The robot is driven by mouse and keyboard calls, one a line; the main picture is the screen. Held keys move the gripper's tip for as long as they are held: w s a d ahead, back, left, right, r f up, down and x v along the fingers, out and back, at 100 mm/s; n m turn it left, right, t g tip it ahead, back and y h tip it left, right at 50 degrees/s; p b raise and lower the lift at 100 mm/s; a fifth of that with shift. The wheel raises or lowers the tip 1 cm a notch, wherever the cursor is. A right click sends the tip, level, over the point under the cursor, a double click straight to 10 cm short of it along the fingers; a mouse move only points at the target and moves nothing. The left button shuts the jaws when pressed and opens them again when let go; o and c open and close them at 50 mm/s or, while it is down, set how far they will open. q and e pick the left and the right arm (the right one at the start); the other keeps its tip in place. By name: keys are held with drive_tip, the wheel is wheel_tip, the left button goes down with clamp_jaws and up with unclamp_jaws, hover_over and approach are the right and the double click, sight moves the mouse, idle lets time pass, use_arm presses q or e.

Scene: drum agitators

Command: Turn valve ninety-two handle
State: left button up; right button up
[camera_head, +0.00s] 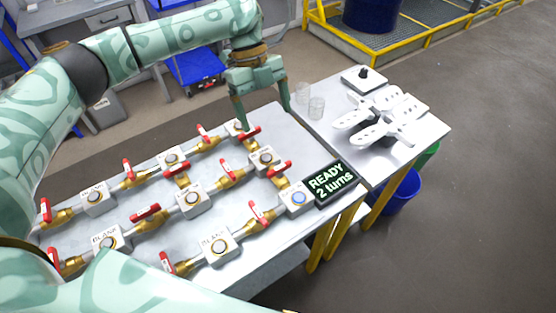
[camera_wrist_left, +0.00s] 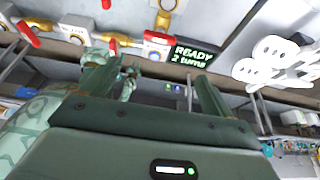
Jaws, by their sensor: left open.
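Several brass valves with red handles stand in pipe rows on the grey table (camera_head: 282,239). I cannot read which is valve ninety-two. One red handle (camera_head: 249,132) is at the far right end of the back row, just below my left gripper (camera_head: 265,117). Another red handle (camera_head: 279,169) lies nearer the sign, and a third (camera_head: 257,213) is in the front row. My left gripper is open, with nothing visible between its fingers, above the table's back edge; its fingers also show in the left wrist view (camera_wrist_left: 157,70). My right gripper is not in view.
A black sign (camera_head: 330,183) reading "READY 2 turns" stands at the table's right edge. A blue bucket (camera_head: 403,193) is below. The floor on the right is clear.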

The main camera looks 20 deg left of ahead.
sight(279, 166)
use_arm(q)
drive_tip(key=b+x, duration=0.2)
drive_tip(key=x, duration=1.2)
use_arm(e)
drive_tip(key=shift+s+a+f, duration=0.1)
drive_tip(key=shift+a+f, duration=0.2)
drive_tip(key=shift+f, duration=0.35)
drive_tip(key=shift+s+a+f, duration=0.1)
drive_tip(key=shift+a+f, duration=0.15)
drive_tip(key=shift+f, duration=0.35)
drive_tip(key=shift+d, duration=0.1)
use_arm(q)
drive_tip(key=c, duration=1)
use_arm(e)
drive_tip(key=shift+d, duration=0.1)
